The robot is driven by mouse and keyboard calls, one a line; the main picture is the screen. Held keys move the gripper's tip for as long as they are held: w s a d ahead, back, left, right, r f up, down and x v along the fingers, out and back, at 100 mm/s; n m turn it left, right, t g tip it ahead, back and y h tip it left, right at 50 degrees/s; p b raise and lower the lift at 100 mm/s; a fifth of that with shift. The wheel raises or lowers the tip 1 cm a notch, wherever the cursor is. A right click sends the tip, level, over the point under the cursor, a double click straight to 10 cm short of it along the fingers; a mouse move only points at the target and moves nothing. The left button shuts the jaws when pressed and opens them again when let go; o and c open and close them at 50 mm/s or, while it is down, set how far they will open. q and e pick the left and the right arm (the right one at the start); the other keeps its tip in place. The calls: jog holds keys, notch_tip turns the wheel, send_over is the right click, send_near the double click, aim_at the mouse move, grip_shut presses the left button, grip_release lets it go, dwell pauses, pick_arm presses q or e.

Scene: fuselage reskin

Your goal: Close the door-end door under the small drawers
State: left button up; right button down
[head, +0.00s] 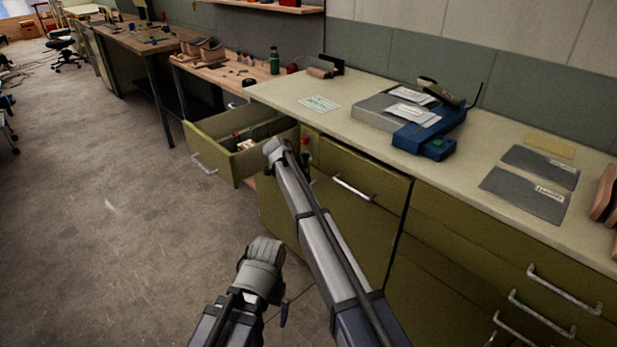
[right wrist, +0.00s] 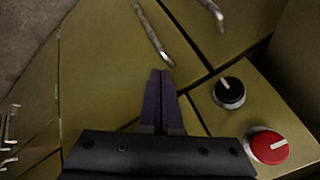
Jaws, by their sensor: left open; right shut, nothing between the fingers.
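A green door panel (head: 275,215) sits below the worktop, left of my right arm, which hides much of it. It looks nearly flush, but I cannot tell whether it is fully shut. In the right wrist view, green fronts (right wrist: 100,80) fill the picture, with a metal handle (right wrist: 152,35) just beyond my right gripper (right wrist: 160,75). That gripper is shut and empty; I cannot tell whether it touches the front. In the head view it is hidden behind my arm. My left gripper (head: 284,314) is open, low in front of the cabinets, partly hidden by its arm.
A drawer (head: 205,147) stands pulled out at the left. A black knob (right wrist: 229,91) and a red knob (right wrist: 268,145) stick out beside my right gripper. The worktop (head: 370,160) overhangs the fronts and bears a blue device (head: 430,133). The floor at left (head: 120,230) is clear.

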jog(key=a+r+p, duration=0.5)
jog(key=r+p, duration=0.1)
jog(key=r, duration=0.1)
jog(key=s+d+f+n+g+y, duration=0.15)
jog(key=s+d+n, duration=0.4)
jog(key=s, duration=0.85)
jog(key=s+d+f+n+g+y, duration=0.15)
jog(key=s+d+n, duration=0.4)
jog(key=s, duration=0.95)
jog(key=s+d+f+n+g+y, duration=0.1)
jog(key=s+d+f+n+y, duration=0.15)
jog(key=s+n, duration=0.85)
jog(key=s+a+r+g+h, duration=0.1)
jog(key=s+a+h, duration=0.1)
jog(key=s+a, duration=0.8)
notch_tip(320, 180, up, 14)
jog(key=w+p, duration=0.1)
jog(key=p, duration=1.2)
jog(key=shift+w+a+y+p, duration=0.35)
jog(key=shift+a, duration=0.1)
jog(key=shift+f, duration=0.1)
